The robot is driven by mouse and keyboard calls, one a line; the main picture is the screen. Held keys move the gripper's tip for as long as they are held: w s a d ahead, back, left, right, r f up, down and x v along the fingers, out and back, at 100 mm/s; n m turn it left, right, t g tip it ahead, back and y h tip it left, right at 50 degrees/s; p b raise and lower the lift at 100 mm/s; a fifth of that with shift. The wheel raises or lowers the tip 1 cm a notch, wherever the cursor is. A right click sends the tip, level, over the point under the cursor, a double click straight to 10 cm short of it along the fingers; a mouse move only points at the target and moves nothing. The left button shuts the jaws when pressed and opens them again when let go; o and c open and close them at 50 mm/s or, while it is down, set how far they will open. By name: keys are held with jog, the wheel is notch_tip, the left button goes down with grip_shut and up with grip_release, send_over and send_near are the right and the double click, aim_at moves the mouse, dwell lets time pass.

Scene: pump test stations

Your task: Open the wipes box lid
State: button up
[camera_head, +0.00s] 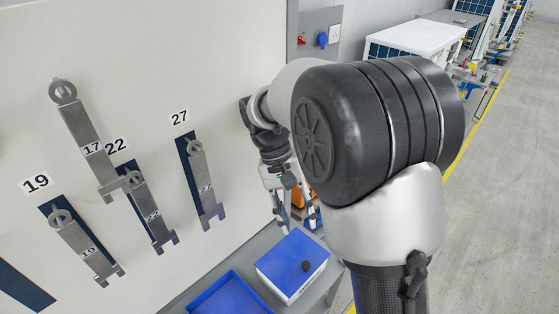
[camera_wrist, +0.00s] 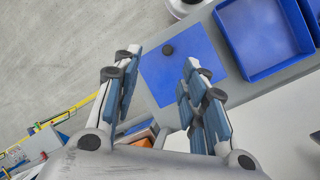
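The wipes box (camera_head: 281,277) is white with a blue lid (camera_head: 283,254) and a small dark knob (camera_head: 306,266) on top. It stands on the grey bench, and its lid looks shut. In the wrist view the blue lid (camera_wrist: 200,52) and its dark knob (camera_wrist: 168,50) show beyond my fingers. My gripper (camera_wrist: 160,65) is open, with nothing between its fingers, and is apart from the box. In the head view my gripper (camera_head: 291,203) hangs above and behind the box, partly hidden by my arm.
A blue tray (camera_head: 228,297) lies beside the box; it also shows in the wrist view (camera_wrist: 262,40). Wrenches hang on the white panel (camera_head: 235,60) at the left. An orange object (camera_head: 298,197) is near my gripper. Open floor (camera_head: 510,200) lies at the right.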

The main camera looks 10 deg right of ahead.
jog(key=s+d+n+t+y+b, duration=0.1)
jog(key=s+t+b, duration=0.2)
jog(key=s, duration=0.6)
jog(key=s+d+r+t+y+b, duration=0.1)
jog(key=s+t+b, duration=0.3)
jog(key=s, duration=0.5)
jog(key=shift+s+d+r+n+t+y+b, duration=0.3)
jog(key=shift+d+n+t+y, duration=0.1)
jog(key=shift+t, duration=0.4)
jog(key=shift+w, duration=0.1)
